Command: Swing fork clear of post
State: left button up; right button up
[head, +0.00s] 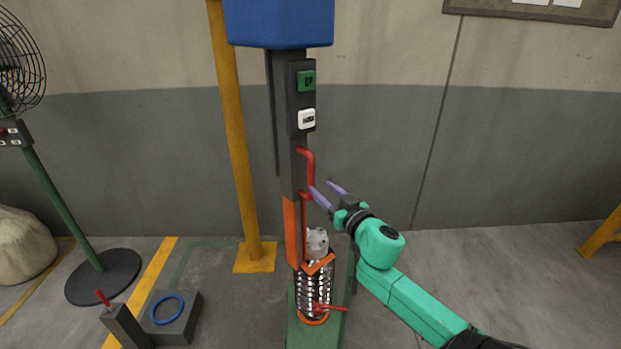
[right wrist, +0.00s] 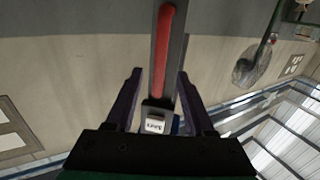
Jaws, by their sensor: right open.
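A dark upright post (head: 291,120) stands in the middle of the head view. A red handle (head: 310,168) sticks out from its right side, above an orange bar (head: 292,230). My right gripper (head: 321,187) is open beside the lower part of the handle. In the right wrist view the red handle (right wrist: 163,50) runs between the spread fingers of my gripper (right wrist: 160,76). Contact cannot be told. My left gripper is not in view.
A fan (head: 65,205) and a grey block with a blue ring (head: 167,310) are at left.

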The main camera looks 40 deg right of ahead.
aim_at(312, 180)
jog(key=w, duration=0.2)
jog(key=w+d, duration=0.1)
jog(key=w, duration=0.4)
jog(key=shift+w+d, duration=0.2)
jog(key=shift+w, duration=0.1)
grip_shut()
dwell(0.9)
